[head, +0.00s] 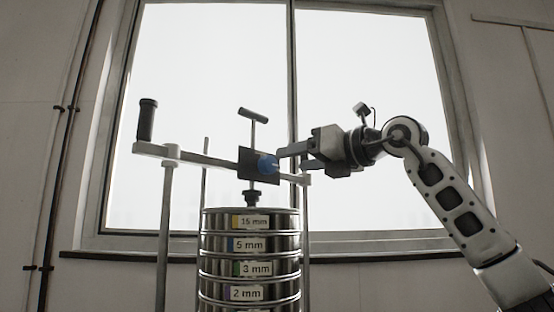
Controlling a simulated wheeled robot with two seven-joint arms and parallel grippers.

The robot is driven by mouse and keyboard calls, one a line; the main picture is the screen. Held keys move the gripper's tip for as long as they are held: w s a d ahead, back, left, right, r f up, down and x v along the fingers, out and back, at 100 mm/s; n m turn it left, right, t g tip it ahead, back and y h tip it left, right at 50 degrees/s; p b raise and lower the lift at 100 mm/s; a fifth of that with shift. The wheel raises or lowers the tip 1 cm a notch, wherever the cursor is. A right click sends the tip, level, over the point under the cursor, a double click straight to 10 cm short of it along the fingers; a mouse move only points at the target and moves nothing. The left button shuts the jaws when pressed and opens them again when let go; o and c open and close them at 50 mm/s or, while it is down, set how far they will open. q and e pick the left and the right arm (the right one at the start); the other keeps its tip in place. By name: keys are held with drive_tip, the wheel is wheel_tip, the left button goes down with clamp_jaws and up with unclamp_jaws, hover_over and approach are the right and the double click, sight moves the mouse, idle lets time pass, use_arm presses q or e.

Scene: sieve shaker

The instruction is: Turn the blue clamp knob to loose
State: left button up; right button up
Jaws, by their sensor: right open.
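The blue clamp knob (268,164) sits on a dark block (250,172) in the middle of the clamp bar, above the sieve stack. My right gripper (284,160) comes in from the right at the knob's height. Its jaws are open, with the fingertips at the right side of the knob. I cannot tell whether the fingers touch the knob or stand around it. My left gripper is not in view.
The clamp bar (212,160) spans upright rods and has a black handle (147,120) at its left end. A T-handle screw (252,116) rises through the block. The sieve stack (208,245) with size labels stands below. A window is behind.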

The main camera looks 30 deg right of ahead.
sight(272, 164)
drive_tip(key=p+x, duration=0.1)
drive_tip(key=x, duration=0.5)
drive_tip(key=c, duration=1)
